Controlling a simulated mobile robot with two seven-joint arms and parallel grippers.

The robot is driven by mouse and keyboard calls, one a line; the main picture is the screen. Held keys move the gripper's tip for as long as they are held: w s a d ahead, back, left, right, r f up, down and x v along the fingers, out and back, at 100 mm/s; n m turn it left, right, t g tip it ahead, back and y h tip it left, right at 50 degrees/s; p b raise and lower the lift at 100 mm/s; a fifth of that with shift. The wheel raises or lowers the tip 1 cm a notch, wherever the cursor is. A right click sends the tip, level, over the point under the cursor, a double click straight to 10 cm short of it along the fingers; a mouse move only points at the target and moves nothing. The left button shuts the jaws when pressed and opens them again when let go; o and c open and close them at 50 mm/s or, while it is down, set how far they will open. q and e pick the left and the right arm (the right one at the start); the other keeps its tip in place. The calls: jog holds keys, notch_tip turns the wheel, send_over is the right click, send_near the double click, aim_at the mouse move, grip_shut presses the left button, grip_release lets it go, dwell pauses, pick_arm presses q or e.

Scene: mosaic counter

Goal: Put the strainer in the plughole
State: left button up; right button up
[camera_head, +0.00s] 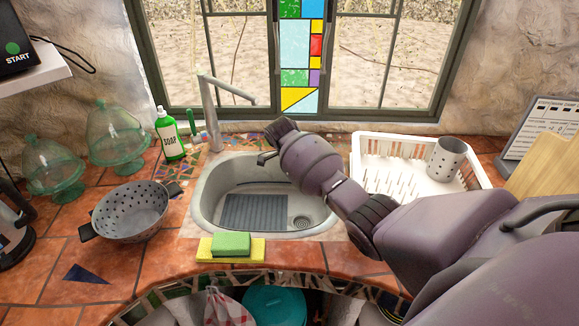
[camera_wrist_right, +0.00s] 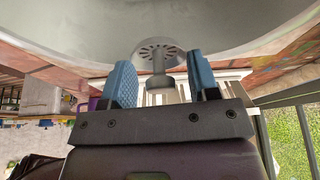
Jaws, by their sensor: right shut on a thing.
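The strainer (camera_wrist_right: 160,50) is a grey slotted disc with a short knob, seen in the right wrist view. Its knob lies between the blue-padded fingers of my right gripper (camera_wrist_right: 163,83), which is shut on it. In the head view my right gripper (camera_head: 267,157) is over the far side of the sink, and I cannot make out the strainer there. The plughole (camera_head: 300,222) is the round fitting at the right of the sink floor, nearer the front than the gripper and apart from it. My left gripper is not in view.
The sink (camera_head: 205,205) has a ribbed mat (camera_head: 254,211) on its floor and a tall tap (camera_head: 208,110) behind. A sponge (camera_head: 231,244) lies at the front edge. A colander (camera_head: 130,211) stands left, a white dish rack (camera_head: 372,148) right.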

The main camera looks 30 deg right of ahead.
jog(key=shift+s+r+m, duration=0.15)
jog(key=shift+m, duration=0.35)
jog(key=shift+s+a+r+m, duration=0.1)
jog(key=shift+s+m, duration=0.2)
jog(key=shift+w+f+g, duration=0.1)
jog(key=shift+f+g, duration=0.2)
jog(key=shift+f, duration=0.2)
notch_tip(320, 180, down, 12)
jog(key=b, duration=0.3)
jog(key=shift+f+b, duration=0.1)
jog(key=shift+b, duration=0.2)
jog(key=shift+f+b, duration=0.4)
notch_tip(320, 180, down, 3)
jog(key=shift+r+b, duration=0.1)
jog(key=shift+b, duration=1)
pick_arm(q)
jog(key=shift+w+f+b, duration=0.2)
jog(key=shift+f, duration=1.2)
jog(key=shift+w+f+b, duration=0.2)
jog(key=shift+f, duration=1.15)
pick_arm(e)
jog(key=shift+f+y, duration=0.3)
jog(key=shift+f, duration=0.4)
